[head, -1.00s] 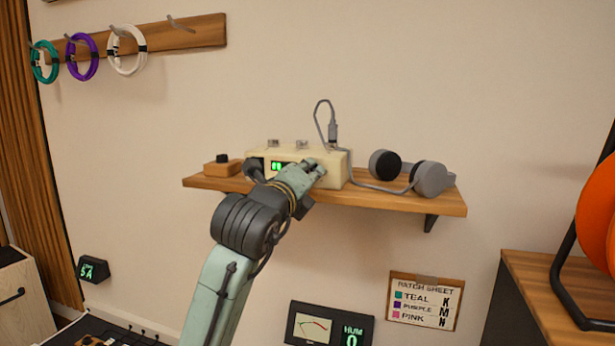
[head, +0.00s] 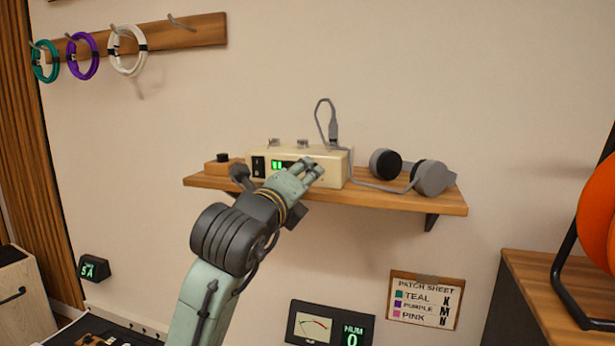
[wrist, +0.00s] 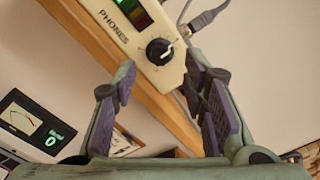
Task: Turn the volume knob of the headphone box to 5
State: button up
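The headphone box (head: 337,167) is cream and stands on the wall shelf. In the wrist view its front face, labelled PHONES (wrist: 118,22), runs diagonally. Its volume knob (wrist: 158,50) is black with a light pointer mark and small ticks around it; I cannot read its number. My gripper (head: 313,170) is in front of the box's right half and hides the knob in the head view. In the wrist view my gripper (wrist: 160,68) is open, its two fingers apart on either side of the knob. The knob shows free between the fingertips, with no clear contact.
Grey headphones (head: 430,178) lie on the wooden shelf (head: 400,200) to the right, their cable plugged in at the box. A small wooden block with a black knob (head: 222,163) sits left of the box. A lit meter (head: 330,325) is below.

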jog(key=v, duration=0.8)
